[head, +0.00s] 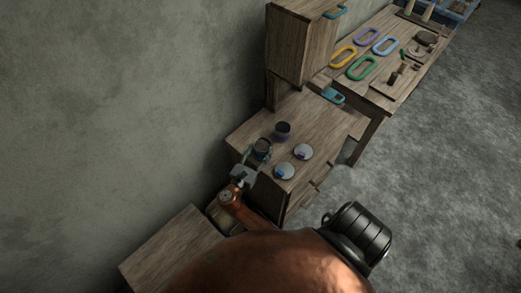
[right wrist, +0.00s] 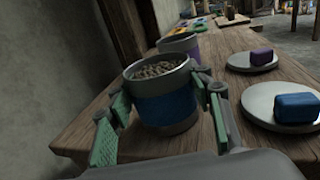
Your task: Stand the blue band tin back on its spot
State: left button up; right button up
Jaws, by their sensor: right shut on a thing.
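The blue band tin (right wrist: 165,108) is a grey, open-topped tin with a wide blue band, filled with small tan pieces. In the head view the tin (head: 262,147) is near the wall side of the wooden cabinet top. My right gripper (head: 249,160) has its fingers on either side of the tin, shut on it, and the green finger pads show in the right wrist view (right wrist: 165,92). The tin looks about upright. I cannot tell whether its base touches the wood. My left gripper is not in view.
A purple band tin (head: 283,129) stands just behind. Two pale discs lie to the right, one with a purple block (head: 302,153), one with a blue block (head: 284,173). A wall cupboard (head: 300,45) hangs beyond. A further bench (head: 375,90) holds coloured rings.

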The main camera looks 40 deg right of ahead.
jog(key=o, duration=1.3)
jog(key=shift+c, duration=0.2)
jog(key=shift+r, duration=0.1)
jog(key=shift+v, duration=3.75)
jog(key=shift+r+p, duration=0.15)
jog(key=shift+p, duration=0.15)
